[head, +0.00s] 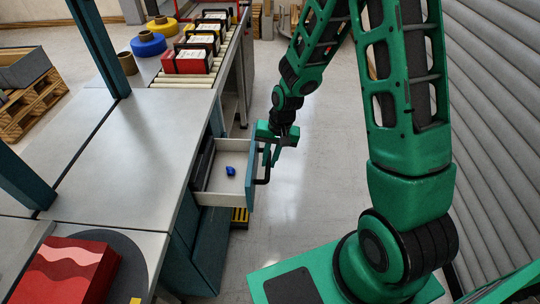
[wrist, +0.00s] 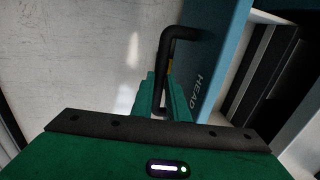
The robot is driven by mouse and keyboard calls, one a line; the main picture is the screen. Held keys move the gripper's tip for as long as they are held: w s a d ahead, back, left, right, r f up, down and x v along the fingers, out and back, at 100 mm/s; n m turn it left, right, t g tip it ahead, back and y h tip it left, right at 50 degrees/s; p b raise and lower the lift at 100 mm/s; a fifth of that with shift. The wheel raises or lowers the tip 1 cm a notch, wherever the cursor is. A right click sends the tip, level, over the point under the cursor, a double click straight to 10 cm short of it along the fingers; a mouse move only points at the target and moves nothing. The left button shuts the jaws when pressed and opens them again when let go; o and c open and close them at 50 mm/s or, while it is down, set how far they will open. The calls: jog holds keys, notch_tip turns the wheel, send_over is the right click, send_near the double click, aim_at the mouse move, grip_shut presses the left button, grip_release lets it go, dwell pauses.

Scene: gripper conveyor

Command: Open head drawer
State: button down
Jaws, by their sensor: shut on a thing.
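The head drawer (head: 217,180) is pulled out from the side of the workbench, and its pale inside shows. A small blue object (head: 231,171) lies in it. The drawer's teal front reads "HEAD" in the wrist view (wrist: 217,50). A black bar handle (wrist: 163,75) stands out from that front, and it also shows in the head view (head: 266,168). My gripper (head: 271,150) is at the handle, with its green fingers (wrist: 165,100) shut around the bar. Part of the grip is hidden behind the gripper body.
The grey workbench top (head: 140,140) is left of the drawer. A roller conveyor (head: 184,82) holds several boxed items at the back. A red patterned box (head: 65,272) sits at the front left. The floor (head: 310,180) right of the drawer is clear.

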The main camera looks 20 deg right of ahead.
jog(key=shift+s+d, duration=0.2)
dwell(0.3)
jog(key=c, duration=1.7)
grip_release()
jog(key=shift+w, duration=0.1)
jog(key=r, duration=0.3)
jog(key=d+r, duration=0.1)
jog(key=r, duration=0.3)
jog(key=d+r, duration=0.1)
jog(key=r, duration=0.2)
jog(key=shift+s+r, duration=0.25)
jog(key=shift+s, duration=0.05)
